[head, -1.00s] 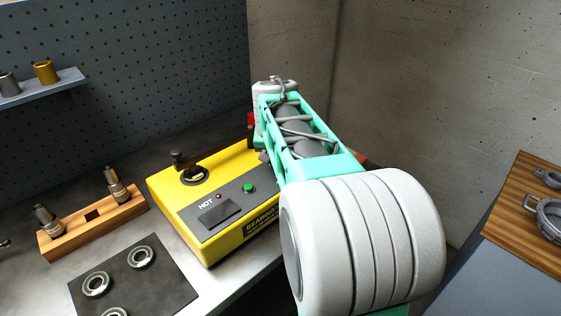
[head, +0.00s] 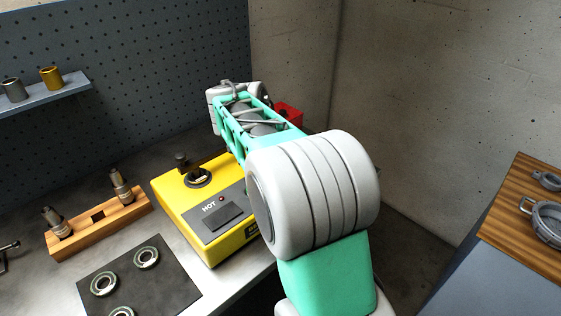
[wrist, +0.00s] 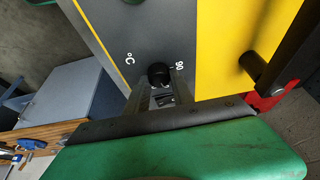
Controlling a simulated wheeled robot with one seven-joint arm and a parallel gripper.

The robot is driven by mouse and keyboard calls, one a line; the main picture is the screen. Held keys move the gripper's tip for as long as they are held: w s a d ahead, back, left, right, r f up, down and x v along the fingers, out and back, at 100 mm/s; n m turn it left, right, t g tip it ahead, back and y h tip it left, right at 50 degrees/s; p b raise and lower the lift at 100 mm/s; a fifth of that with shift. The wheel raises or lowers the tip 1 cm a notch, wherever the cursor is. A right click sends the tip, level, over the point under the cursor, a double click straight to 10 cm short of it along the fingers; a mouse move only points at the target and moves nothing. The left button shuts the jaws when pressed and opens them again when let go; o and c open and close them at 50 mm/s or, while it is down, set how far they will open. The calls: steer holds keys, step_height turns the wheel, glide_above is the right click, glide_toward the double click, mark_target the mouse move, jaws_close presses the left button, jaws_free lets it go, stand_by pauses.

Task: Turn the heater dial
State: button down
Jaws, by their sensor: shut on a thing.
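The yellow bearing heater (head: 229,247) stands on the bench in the head view, with a dark front panel marked HOT. In that view my arm hides its right part, the dial and my gripper. In the wrist view the black heater dial (wrist: 159,73) sits on the grey panel (wrist: 150,25) between the marks °C and 90. My gripper (wrist: 160,84) is shut on the dial, with its fingers at the knob. The dial's exact pointer setting cannot be told.
A black mat (head: 160,290) with several bearing rings lies left of the heater. A wooden block (head: 90,238) holds two metal parts. A red box (head: 290,114) stands behind my arm. A wooden-topped surface (head: 520,200) is at the right.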

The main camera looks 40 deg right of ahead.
stand_by(0.3)
steer(key=c, duration=1.1)
jaws_free()
steer(key=shift+d, duration=0.1)
steer(key=p+v, duration=0.1)
steer(key=v, duration=0.6)
steer(key=shift+r, duration=0.4)
